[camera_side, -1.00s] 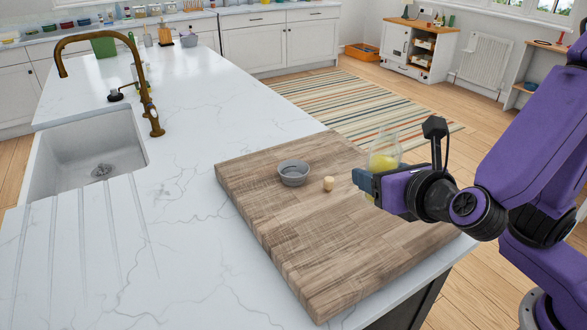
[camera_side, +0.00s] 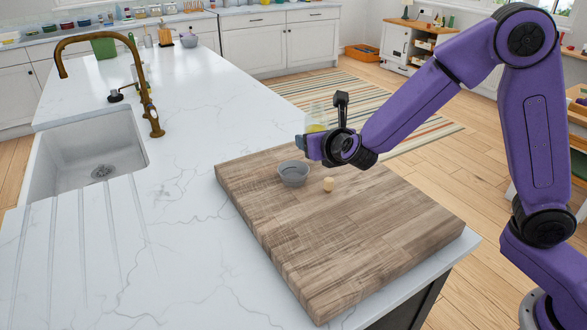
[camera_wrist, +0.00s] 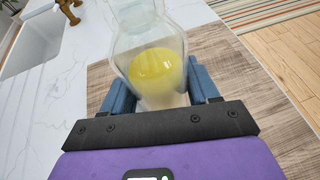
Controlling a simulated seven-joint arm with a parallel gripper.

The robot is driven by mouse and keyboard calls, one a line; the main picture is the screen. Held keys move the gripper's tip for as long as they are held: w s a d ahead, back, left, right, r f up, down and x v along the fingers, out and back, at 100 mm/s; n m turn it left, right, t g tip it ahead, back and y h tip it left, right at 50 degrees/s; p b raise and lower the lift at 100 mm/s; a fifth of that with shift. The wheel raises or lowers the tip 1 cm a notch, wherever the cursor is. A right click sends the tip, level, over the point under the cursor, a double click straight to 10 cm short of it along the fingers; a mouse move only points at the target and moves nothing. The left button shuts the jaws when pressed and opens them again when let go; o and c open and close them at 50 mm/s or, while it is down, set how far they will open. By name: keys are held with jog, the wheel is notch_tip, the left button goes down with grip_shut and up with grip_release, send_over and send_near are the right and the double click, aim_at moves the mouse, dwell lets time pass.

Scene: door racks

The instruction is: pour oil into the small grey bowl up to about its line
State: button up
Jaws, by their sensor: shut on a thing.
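The small grey bowl (camera_side: 293,174) stands upright on the wooden board (camera_side: 350,235). I cannot make out its line or any oil in it. My gripper (camera_side: 308,147) is just behind and above the bowl's right side. In the wrist view my gripper (camera_wrist: 150,88) is shut on a clear glass bottle (camera_wrist: 140,30), one blue finger on each side. Yellow oil (camera_wrist: 156,68) lies in the bottle. In the side view the bottle (camera_side: 317,114) is mostly hidden behind my gripper and looks about upright. The bowl is hidden in the wrist view.
A small cork stopper (camera_side: 328,184) stands on the board, right of the bowl. The front of the board is clear. A sink (camera_side: 85,160) with a brass tap (camera_side: 150,110) is at the left of the white counter.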

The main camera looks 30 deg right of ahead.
jog(key=w+d+f, duration=0.2)
jog(key=w+d, duration=0.2)
jog(key=w, duration=0.1)
jog(key=shift+w+d+f, duration=0.2)
jog(key=shift+d+f, duration=0.1)
jog(key=shift+d, duration=0.1)
jog(key=shift+f, duration=0.1)
jog(key=shift+a+f+n+h, duration=0.15)
jog(key=shift+f+n+h, duration=0.15)
jog(key=shift+f, duration=0.35)
jog(key=shift+a+f+n+h, duration=0.1)
jog(key=shift+f+n+h, duration=0.15)
jog(key=shift+f, duration=0.35)
jog(key=shift+s+a+r+n+t+h, duration=0.1)
jog(key=shift+a+n+t+h, duration=0.15)
jog(key=shift+n+h, duration=0.35)
jog(key=shift+a+r+n+t+h, duration=0.1)
jog(key=shift+n+t+h, duration=0.15)
jog(key=shift+n, duration=0.5)
jog(key=shift+a+r+n+h, duration=0.2)
jog(key=shift+r+n+h, duration=0.1)
jog(key=shift+r+n, duration=0.35)
jog(key=shift+d+n+t+h, duration=0.15)
jog(key=shift+n+t+h, duration=0.25)
jog(key=shift+n+t, duration=0.3)
jog(key=shift+d+f+n, duration=0.2)
jog(key=shift+d+n, duration=0.15)
jog(key=shift+n, duration=0.3)
